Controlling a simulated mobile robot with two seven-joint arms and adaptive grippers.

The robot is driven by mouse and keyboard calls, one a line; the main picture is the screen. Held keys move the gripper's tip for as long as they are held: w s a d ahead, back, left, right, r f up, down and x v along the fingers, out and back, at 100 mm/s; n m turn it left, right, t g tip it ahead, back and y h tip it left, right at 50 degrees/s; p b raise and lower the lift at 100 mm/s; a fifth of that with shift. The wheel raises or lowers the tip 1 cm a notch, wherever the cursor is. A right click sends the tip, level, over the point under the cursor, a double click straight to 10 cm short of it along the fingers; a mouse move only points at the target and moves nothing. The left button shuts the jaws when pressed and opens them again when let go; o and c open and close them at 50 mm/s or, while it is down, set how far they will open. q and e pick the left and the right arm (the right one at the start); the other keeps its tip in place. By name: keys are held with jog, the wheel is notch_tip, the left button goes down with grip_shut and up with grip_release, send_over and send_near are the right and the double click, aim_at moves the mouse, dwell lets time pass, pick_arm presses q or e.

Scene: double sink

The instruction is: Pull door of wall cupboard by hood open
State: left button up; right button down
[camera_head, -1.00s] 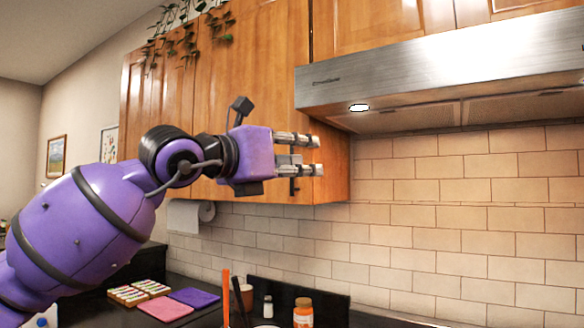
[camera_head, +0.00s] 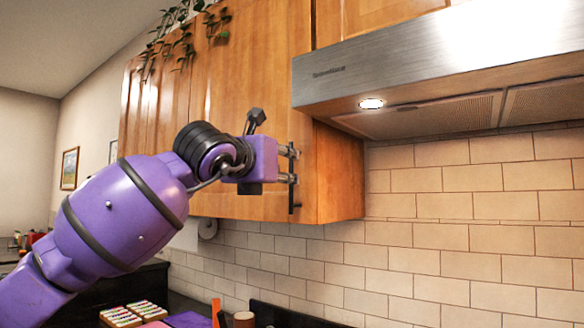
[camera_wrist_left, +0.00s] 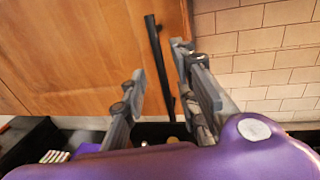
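The wooden wall cupboard door (camera_head: 235,85) beside the hood is shut. Its black vertical bar handle (camera_head: 292,198) is near the lower right edge of the door, partly hidden by my left gripper (camera_head: 292,164). In the left wrist view, the handle (camera_wrist_left: 160,66) runs between the two spread fingers of the left gripper (camera_wrist_left: 159,60), nearer the right finger. The left gripper is open, and its fingertips are close to the door front. I cannot tell whether a finger touches the handle. My right gripper is not in view.
The steel hood (camera_head: 430,70) juts out just right of the cupboard. A plant (camera_head: 180,40) hangs over the cupboard top. Below are a paper roll (camera_head: 207,228), a tiled wall (camera_head: 440,235) and a dark counter with small items.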

aim_at(290, 170)
pick_arm(q)
jog(key=p+x, duration=0.1)
jog(key=x, duration=0.4)
jog(key=shift+c, duration=0.4)
grip_shut()
